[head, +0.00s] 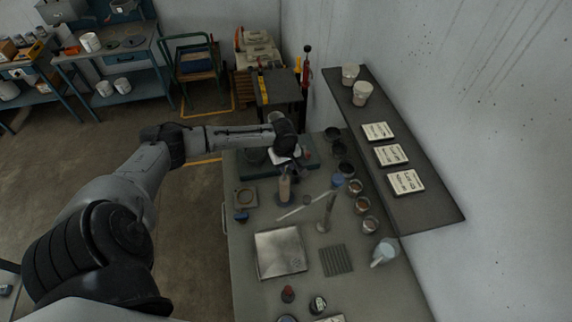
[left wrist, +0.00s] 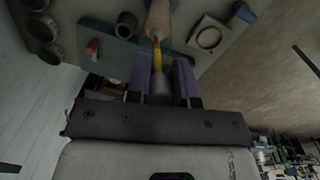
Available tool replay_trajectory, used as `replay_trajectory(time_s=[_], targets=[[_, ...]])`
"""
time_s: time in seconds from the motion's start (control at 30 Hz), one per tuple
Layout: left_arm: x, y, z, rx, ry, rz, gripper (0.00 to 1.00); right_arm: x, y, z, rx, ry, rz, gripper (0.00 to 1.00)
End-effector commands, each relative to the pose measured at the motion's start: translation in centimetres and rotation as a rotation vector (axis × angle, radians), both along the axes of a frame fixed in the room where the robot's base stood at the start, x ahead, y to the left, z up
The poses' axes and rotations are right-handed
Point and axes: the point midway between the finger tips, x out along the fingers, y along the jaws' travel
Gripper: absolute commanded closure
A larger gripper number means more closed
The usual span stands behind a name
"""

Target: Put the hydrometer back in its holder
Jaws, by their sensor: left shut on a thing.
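My left gripper (head: 290,168) reaches over the bench from the left and points down. In the left wrist view its purple fingers (left wrist: 161,80) are shut on the hydrometer (left wrist: 157,58), a slim stem with red, yellow and green bands and a grey thicker part between the fingers. A pinkish upright cylinder (head: 284,188) on a dark base stands just below the gripper. It also shows in the left wrist view (left wrist: 160,17), in line with the stem's tip; I cannot tell whether they touch. I cannot tell for certain that this cylinder is the holder. My right gripper is out of view.
Several open jars (head: 362,204) line the wall side. A square metal plate (head: 280,252) lies nearer. A dark shelf (head: 440,212) overhangs at right.

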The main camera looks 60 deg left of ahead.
Motion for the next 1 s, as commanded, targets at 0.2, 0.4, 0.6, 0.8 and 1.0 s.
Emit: replay_trajectory(time_s=[0.2,0.4,0.6,0.8,1.0], targets=[[0.0,0.0,1.5,0.0,0.001,0.0,1.0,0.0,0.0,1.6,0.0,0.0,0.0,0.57],[0.0,0.0,2.2,0.0,0.0,-0.001,1.0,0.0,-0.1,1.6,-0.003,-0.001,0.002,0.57],[0.0,0.0,3.4,0.001,0.0,0.0,1.0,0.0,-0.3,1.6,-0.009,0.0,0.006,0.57],[0.0,0.0,4.6,0.001,-0.001,0.0,1.0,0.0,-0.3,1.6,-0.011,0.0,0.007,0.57],[0.0,0.0,5.7,0.0,0.0,0.0,1.0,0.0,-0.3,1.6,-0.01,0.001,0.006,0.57]])
